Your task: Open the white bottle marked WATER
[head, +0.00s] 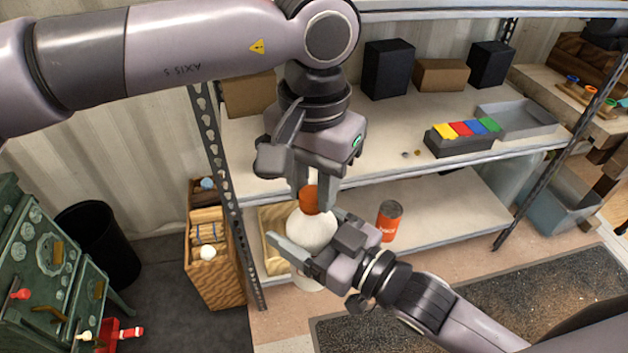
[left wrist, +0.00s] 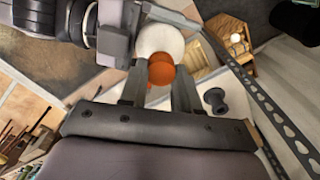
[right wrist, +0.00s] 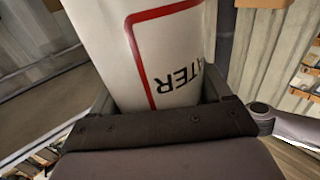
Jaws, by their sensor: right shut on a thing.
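The white bottle marked WATER (head: 312,232) has an orange cap (head: 310,199) on top. My right gripper (head: 307,228) is shut around the bottle's body. The right wrist view shows the bottle (right wrist: 150,50) between the fingers, with a red frame and the letters "ATER". My left gripper (head: 313,192) points down from above, its fingers on either side of the cap. In the left wrist view the cap (left wrist: 160,70) lies between the fingertips, and the fingers look open around it. The bottle's lower part is partly hidden by my right gripper.
An orange can (head: 389,221) stands on the lower shelf to the right. A perforated shelf post (head: 228,190) rises at the left, beside a wooden crate (head: 215,275).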

